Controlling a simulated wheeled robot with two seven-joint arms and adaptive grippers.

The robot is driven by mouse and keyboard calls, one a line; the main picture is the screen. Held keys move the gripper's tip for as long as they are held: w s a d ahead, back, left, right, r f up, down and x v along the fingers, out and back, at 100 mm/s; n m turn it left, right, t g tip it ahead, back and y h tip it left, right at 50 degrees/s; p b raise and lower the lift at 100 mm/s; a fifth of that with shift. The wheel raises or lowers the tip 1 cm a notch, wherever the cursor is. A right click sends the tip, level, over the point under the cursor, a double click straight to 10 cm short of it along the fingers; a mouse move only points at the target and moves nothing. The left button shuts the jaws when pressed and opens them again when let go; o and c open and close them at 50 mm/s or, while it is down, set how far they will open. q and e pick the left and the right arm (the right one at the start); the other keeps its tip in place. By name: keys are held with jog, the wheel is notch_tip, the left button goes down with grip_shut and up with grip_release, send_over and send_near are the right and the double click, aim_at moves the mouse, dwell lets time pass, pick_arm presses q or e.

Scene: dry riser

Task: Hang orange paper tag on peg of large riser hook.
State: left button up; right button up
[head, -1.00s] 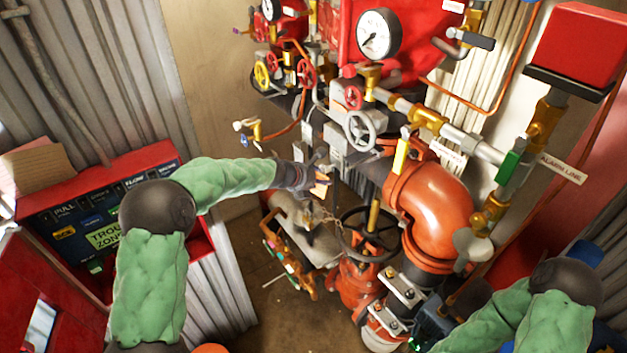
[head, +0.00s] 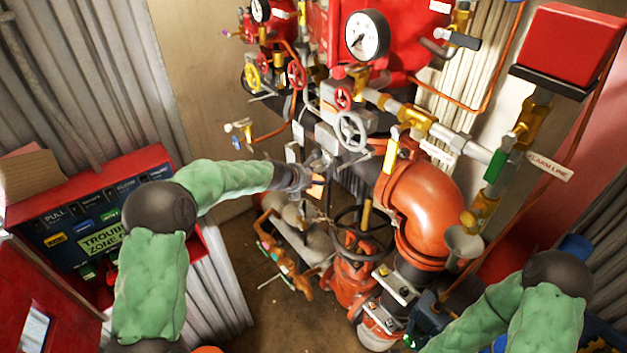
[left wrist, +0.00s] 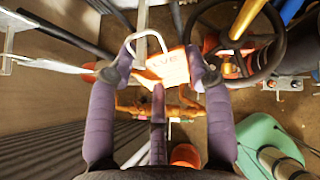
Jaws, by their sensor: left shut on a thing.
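My left gripper (head: 308,180) is shut on the orange paper tag (head: 316,190), in front of the riser pipework in the head view. In the left wrist view the tag (left wrist: 168,67) is between the fingertips of the left gripper (left wrist: 160,70), with part of its lettering showing. A pale bent loop (left wrist: 147,36) rises at the tag's left edge; I cannot tell whether it belongs to the tag or stands behind it. I cannot clearly make out the large riser hook or its peg. My right arm is at lower right; its gripper is out of view.
A dark handwheel (head: 362,228) and a large orange pipe elbow (head: 428,200) are close to the right of my left gripper. A grey handwheel (head: 351,130) and gauges are above. The red alarm panel (head: 100,215) stands at left. Some bare floor (head: 275,310) shows below.

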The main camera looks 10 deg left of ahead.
pick_arm(q)
jog(key=o, duration=1)
